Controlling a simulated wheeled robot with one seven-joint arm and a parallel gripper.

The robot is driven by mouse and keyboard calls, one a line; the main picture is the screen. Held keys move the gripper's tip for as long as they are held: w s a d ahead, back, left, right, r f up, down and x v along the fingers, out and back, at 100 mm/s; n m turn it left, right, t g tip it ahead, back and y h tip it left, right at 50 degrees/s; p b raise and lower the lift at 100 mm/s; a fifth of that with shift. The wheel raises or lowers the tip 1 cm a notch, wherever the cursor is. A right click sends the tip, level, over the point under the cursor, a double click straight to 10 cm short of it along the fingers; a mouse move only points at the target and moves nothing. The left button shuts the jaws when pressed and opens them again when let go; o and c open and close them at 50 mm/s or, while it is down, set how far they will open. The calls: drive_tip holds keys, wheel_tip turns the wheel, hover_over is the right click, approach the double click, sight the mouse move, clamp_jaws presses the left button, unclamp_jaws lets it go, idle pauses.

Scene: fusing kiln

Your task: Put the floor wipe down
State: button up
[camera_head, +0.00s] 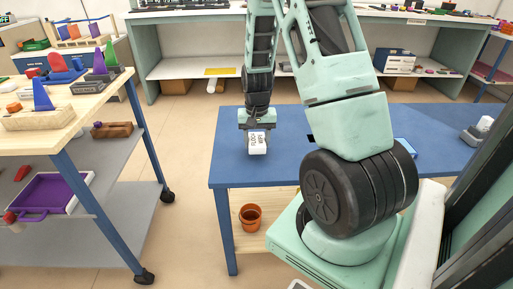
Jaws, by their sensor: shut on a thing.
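The floor wipe (258,143) is a small white block with dark lettering that reads roughly "FLOOR WIPE". It shows over the left part of the blue table (232,172). My gripper (257,128) points down and is shut on the upper part of the wipe. I cannot tell whether the wipe's lower end touches the tabletop. The fingertips are partly hidden by the wipe and the gripper body.
A wooden-topped trolley (92,107) with coloured glass pieces stands at the left. A terracotta pot (251,217) is on the blue table's lower shelf. A grey-and-white item (478,132) lies at the table's right. The tabletop left of the wipe is clear.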

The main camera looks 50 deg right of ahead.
drive_tip(key=shift+f, duration=1.25)
drive_tip(key=shift+f, duration=0.15)
drive_tip(key=o, duration=1.1)
